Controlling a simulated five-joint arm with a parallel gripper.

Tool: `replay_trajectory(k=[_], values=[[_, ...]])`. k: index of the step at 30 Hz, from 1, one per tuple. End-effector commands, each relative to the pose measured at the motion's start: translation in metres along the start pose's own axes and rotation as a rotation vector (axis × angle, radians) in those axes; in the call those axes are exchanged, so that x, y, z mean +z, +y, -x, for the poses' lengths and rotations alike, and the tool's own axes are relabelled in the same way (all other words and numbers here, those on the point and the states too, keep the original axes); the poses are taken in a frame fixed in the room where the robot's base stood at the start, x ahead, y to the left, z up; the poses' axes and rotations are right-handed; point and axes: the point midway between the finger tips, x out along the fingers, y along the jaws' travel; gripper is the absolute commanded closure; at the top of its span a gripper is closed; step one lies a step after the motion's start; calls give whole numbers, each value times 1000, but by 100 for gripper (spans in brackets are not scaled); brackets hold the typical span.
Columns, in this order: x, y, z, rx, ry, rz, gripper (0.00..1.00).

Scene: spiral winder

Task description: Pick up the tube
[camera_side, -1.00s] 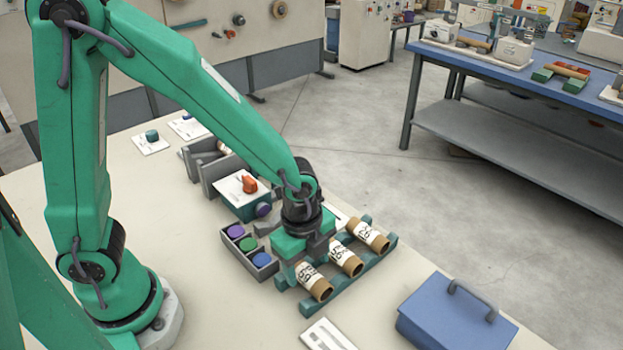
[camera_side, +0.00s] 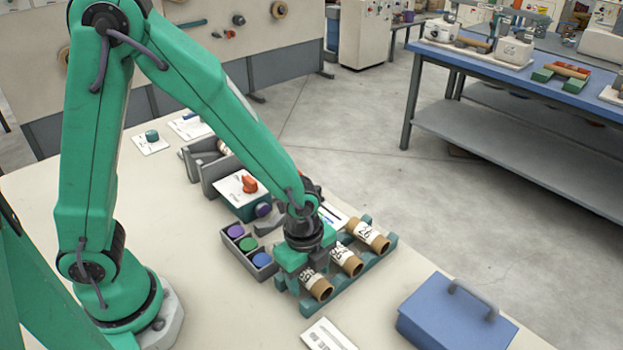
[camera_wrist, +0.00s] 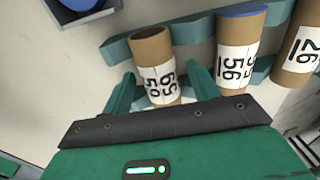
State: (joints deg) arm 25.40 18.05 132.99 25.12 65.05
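Three brown cardboard tubes with white number labels lie side by side on a teal rack (camera_side: 345,283). The nearest tube (camera_side: 318,287) is partly hidden by my gripper (camera_side: 308,272) in the side view. The middle tube (camera_side: 346,258) and the far tube (camera_side: 369,234) lie beyond it. In the wrist view my gripper (camera_wrist: 160,80) is open, with one green finger on each side of the nearest tube (camera_wrist: 154,60). The gripper body hides that tube's lower end. I cannot tell whether the fingers touch it. The middle tube (camera_wrist: 237,50) has a blue end.
A grey tray (camera_side: 250,255) with purple, green and blue caps stands left of the rack. A box with an orange knob (camera_side: 249,184) stands behind it. A blue case (camera_side: 452,318) stands at the front right. A white card (camera_side: 328,336) lies in front.

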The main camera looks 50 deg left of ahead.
Motion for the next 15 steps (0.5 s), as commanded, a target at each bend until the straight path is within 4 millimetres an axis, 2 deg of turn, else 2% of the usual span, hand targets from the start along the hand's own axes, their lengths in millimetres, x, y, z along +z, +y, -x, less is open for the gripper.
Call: replay_trajectory(k=[1, 6, 7, 15], values=[[0, 0, 0, 0, 0, 0, 50], [0, 0, 0, 0, 0, 0, 84], [0, 0, 0, 0, 0, 0, 86], [0, 0, 0, 0, 0, 0, 86]])
